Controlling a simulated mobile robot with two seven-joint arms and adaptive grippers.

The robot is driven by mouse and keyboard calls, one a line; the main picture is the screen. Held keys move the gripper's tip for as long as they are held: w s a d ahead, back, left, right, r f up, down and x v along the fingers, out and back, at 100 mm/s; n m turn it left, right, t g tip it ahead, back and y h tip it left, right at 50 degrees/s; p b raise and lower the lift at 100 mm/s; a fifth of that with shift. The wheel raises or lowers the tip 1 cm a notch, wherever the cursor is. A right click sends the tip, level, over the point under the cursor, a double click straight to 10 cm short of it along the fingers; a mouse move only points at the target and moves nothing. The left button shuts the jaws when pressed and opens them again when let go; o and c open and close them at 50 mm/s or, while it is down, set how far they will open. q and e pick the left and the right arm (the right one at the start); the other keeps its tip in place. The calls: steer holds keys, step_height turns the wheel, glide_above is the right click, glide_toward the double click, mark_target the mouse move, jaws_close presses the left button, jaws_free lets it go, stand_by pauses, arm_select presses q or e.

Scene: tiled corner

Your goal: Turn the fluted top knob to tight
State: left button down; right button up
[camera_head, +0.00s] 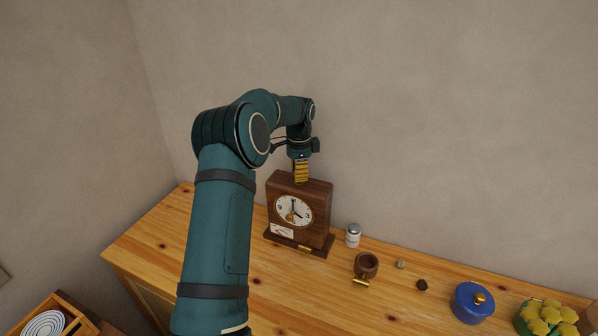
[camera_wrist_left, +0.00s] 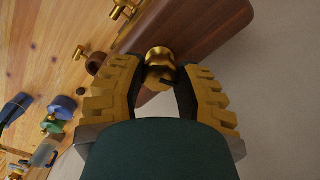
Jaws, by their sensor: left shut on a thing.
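A dark wooden clock (camera_head: 322,203) with a white round dial (camera_head: 295,210) stands upright on the wooden cabinet. The brass top knob (camera_wrist_left: 160,65) shows in the left wrist view, on the clock's wooden top (camera_wrist_left: 195,22). My left gripper (camera_head: 301,180) points down onto the clock's top. Its yellow ridged fingers lie on either side of the knob in the left wrist view (camera_wrist_left: 160,75), shut on it. In the head view the fingers hide the knob. My right gripper is in neither view.
On the cabinet top (camera_head: 290,300), right of the clock, stand a white jar (camera_head: 353,236), a brown cup (camera_head: 367,264), small round pieces, a blue lidded pot (camera_head: 470,304) and a yellow-green item (camera_head: 548,318). The wall is close behind. A plate rack (camera_head: 45,322) sits lower left.

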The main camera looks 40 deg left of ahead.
arm_select(q)
steer(key=c, duration=0.6)
jaws_free()
step_height(320, 180, up, 12)
steer(key=shift+r, duration=0.1)
stand_by(0.4)
